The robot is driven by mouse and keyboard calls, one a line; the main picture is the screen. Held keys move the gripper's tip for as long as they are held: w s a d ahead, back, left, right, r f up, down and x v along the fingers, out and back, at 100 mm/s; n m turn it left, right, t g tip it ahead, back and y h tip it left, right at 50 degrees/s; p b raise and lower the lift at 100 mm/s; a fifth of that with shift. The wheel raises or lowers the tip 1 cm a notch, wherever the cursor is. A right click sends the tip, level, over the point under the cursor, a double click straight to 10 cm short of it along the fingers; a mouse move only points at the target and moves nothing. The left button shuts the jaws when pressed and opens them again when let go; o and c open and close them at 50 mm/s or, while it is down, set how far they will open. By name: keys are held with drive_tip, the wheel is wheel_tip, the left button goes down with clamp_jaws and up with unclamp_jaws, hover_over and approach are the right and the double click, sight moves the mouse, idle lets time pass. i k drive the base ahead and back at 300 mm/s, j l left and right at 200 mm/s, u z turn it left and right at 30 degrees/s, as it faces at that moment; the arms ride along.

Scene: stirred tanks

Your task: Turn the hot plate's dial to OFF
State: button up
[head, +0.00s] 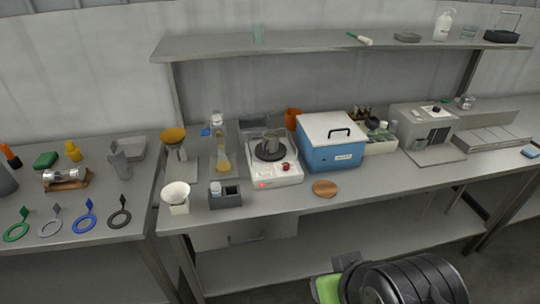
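The hot plate (290,181) is a white box on the middle bench, left of the blue box. Its dark round top (262,156) carries a small grey vessel (270,141). A red dial (286,167) sits at the right of its front part. A small red light (262,184) glows at the front left. The dial's marks are too small to read, so its setting cannot be told. Black parts of my arm show at the bottom right, well apart from the hot plate. My gripper's fingers are not visible.
A blue box with white lid (335,157) stands close right of the hot plate. A grey rack (225,201) and a flask (223,160) stand to the left. A round wooden disc (325,188) lies at front right. A shelf (340,45) hangs above the bench.

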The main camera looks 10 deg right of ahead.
sight(286, 166)
drive_tip(key=i+j+u, duration=0.1)
drive_tip(key=i+u, duration=0.15)
drive_tip(key=i, duration=0.25)
drive_tip(key=i+u, duration=0.3)
drive_tip(key=i, duration=0.2)
